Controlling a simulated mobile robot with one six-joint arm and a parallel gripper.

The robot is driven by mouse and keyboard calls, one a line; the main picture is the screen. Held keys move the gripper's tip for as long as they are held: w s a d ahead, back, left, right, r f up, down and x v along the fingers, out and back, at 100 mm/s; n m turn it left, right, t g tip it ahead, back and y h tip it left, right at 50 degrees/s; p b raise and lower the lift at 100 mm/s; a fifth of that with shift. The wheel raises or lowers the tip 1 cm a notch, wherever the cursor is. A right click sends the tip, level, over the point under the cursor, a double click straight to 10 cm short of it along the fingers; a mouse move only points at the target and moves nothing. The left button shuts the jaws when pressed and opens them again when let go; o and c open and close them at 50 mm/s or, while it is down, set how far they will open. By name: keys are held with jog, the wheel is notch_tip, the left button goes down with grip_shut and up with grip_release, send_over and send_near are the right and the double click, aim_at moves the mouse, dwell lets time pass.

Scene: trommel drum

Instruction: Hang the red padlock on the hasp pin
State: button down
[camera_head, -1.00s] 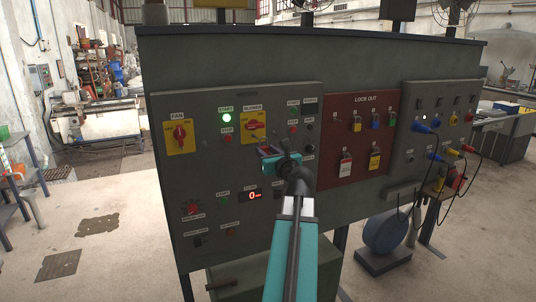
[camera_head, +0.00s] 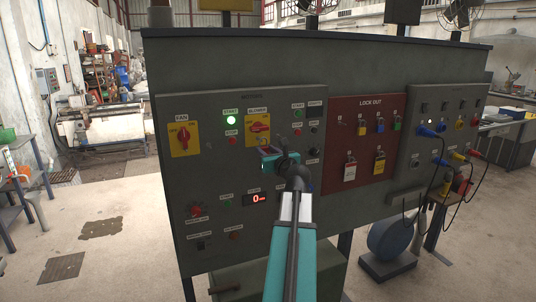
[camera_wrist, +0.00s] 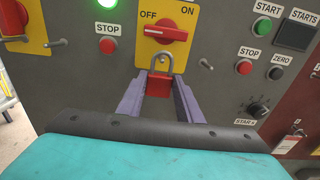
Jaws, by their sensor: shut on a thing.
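My gripper (camera_wrist: 158,92) is shut on the red padlock (camera_wrist: 159,83), with a purple finger on each side of its body. The grey shackle (camera_wrist: 162,60) points up, just below the red switch on the yellow plate in the wrist view. A short metal pin (camera_wrist: 206,63) sticks out of the panel to the right of this plate, apart from the padlock. Another pin (camera_wrist: 57,43) shows to its left, beside the other yellow plate. I cannot tell which pin is the hasp pin. In the head view my gripper (camera_head: 270,151) is below the BLOWER plate (camera_head: 257,128); the padlock is unclear there.
The grey panel has buttons and a dark knob (camera_wrist: 259,108) close to my gripper's right. The red LOCK OUT board (camera_head: 368,104) farther right carries padlocks and tags. The FAN plate (camera_head: 184,138) is at left. Cables hang from the right panel.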

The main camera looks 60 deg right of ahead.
jog(key=shift+b+x, duration=0.4)
jog(key=shift+x, duration=0.95)
jog(key=shift+w+d+f+p, duration=0.3)
jog(key=shift+w+f, duration=0.05)
jog(key=c, duration=1.2)
grip_release()
jog(key=shift+s+a+f, duration=0.1)
jog(key=shift+b+v, duration=1.05)
jog(key=shift+v, duration=5.7)
